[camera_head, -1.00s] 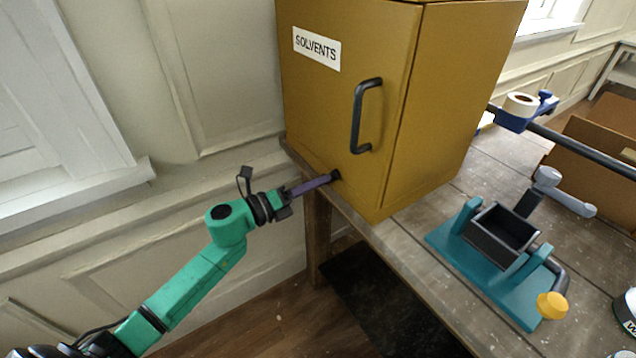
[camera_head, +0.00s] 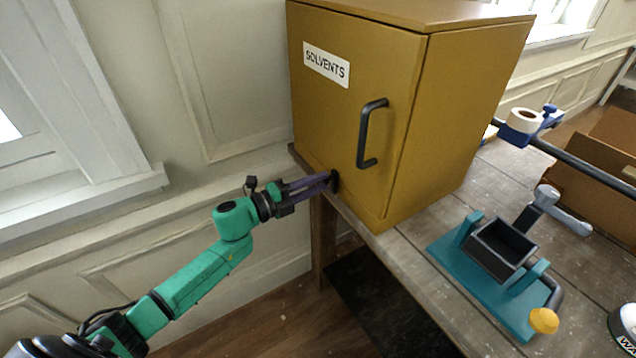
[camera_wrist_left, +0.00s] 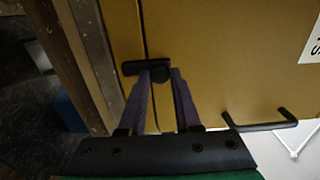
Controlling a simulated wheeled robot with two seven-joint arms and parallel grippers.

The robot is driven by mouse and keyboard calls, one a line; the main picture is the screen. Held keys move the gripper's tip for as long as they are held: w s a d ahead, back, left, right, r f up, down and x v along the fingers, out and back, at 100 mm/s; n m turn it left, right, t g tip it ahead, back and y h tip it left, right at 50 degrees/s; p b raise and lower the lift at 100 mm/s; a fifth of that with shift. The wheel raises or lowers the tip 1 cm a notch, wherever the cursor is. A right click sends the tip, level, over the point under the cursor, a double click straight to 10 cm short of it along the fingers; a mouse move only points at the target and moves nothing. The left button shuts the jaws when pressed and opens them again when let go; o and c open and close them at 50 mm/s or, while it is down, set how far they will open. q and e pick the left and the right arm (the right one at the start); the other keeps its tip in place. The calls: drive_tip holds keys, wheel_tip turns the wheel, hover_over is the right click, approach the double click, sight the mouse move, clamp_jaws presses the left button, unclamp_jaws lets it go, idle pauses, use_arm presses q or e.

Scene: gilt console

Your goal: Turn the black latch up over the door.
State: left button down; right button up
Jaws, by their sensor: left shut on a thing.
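The black latch (camera_head: 335,181) is low on the front of the mustard cabinet, below and left of the door's black handle (camera_head: 371,134). In the left wrist view the latch (camera_wrist_left: 131,68) shows a round knob and a short bar, which lies across the seam beside the door (camera_wrist_left: 215,60). My left gripper (camera_head: 328,182) reaches in from the left, its purple fingers at the latch. In the left wrist view its fingertips (camera_wrist_left: 161,72) sit on either side of the knob, shut on the latch. They hide part of it. My right gripper is out of view.
The cabinet stands at the edge of a worn wooden bench (camera_head: 408,258). A teal stand with a black box (camera_head: 497,246), a tape roll on a blue holder (camera_head: 522,120) and a cardboard box (camera_head: 598,175) are to the right. The wall is close behind my left arm.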

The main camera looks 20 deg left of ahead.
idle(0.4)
use_arm(q)
drive_tip(key=c, duration=0.6)
unclamp_jaws()
drive_tip(key=shift+a, duration=0.1)
drive_tip(key=shift+s+a+f, duration=0.1)
drive_tip(key=shift+s+a, duration=0.05)
drive_tip(key=shift+s, duration=0.05)
drive_tip(key=b+v, duration=0.2)
drive_tip(key=v, duration=1.2)
drive_tip(key=shift+b, duration=0.35)
